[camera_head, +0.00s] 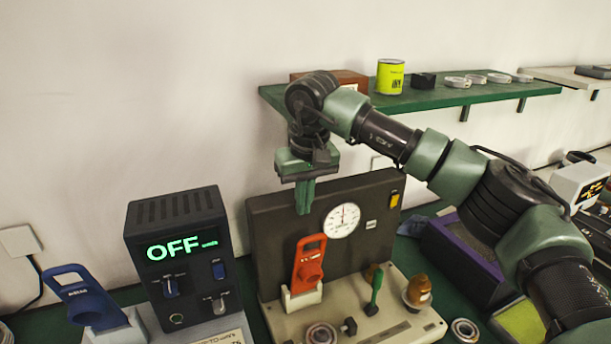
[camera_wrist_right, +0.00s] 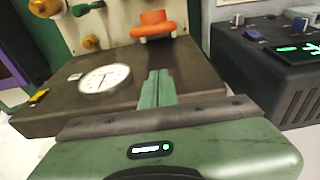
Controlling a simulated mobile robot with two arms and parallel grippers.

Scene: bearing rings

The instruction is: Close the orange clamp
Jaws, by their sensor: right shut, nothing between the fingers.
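The orange clamp (camera_head: 308,262) stands on a white block at the left of the test fixture, below the dial gauge. Its orange lever leans upward in the head view. In the right wrist view the orange clamp (camera_wrist_right: 153,25) shows at the top, beyond the fixture's dark panel. My right gripper (camera_head: 305,198) is shut and empty, pointing down in front of the panel's upper left part, above the clamp and apart from it. Its fingers also show in the right wrist view (camera_wrist_right: 157,88). My left gripper is not in view.
A dial gauge (camera_head: 342,220) is on the dark panel. A control box (camera_head: 180,255) reading OFF and a blue clamp (camera_head: 85,297) stand left. A green-knobbed lever (camera_head: 375,290) and bronze knob (camera_head: 418,290) stand right. A green shelf (camera_head: 440,100) hangs behind my arm.

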